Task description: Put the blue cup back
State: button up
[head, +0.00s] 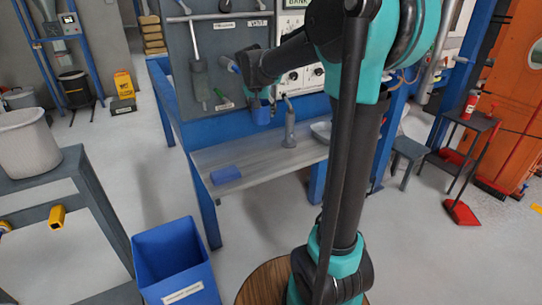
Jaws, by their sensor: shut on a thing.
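The blue cup (260,112) is in the head view, up in front of the grey tool board (205,45) and above the wooden bench top (262,158). My gripper (258,91) points down and is shut on the cup. The cup hangs below the fingers and appears roughly upright. Its distance from the board is hard to tell, and the fingertips are small and partly hidden. My arm covers the right part of the board.
A blue block (225,174) lies on the bench's left. A grey upright fixture (290,125) and a pale bowl (321,131) stand further right. A blue bin (177,262) is on the floor in front. A grey table with a bucket (26,143) is at left.

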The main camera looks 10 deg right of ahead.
notch_tip(320, 180, down, 18)
jog(key=shift+f, duration=0.25)
dwell(0.4)
jog(key=o, duration=1.3)
jog(key=shift+f, duration=0.1)
jog(key=shift+c, duration=0.2)
jog(key=v, duration=1.2)
jog(key=s+d+f+n, duration=0.1)
jog(key=s+d+f, duration=0.1)
jog(key=s, duration=0.7)
jog(key=s+d+f+n+y, duration=0.1)
jog(key=s+f+n, duration=0.1)
jog(key=s+f, duration=0.3)
jog(key=s+d+f+n+g+y, duration=0.1)
jog(key=s+f, duration=0.3)
jog(key=s, duration=0.8)
jog(key=shift+s+d+f+n, duration=0.2)
jog(key=shift+s+d+n, duration=0.15)
jog(key=shift+d, duration=0.45)
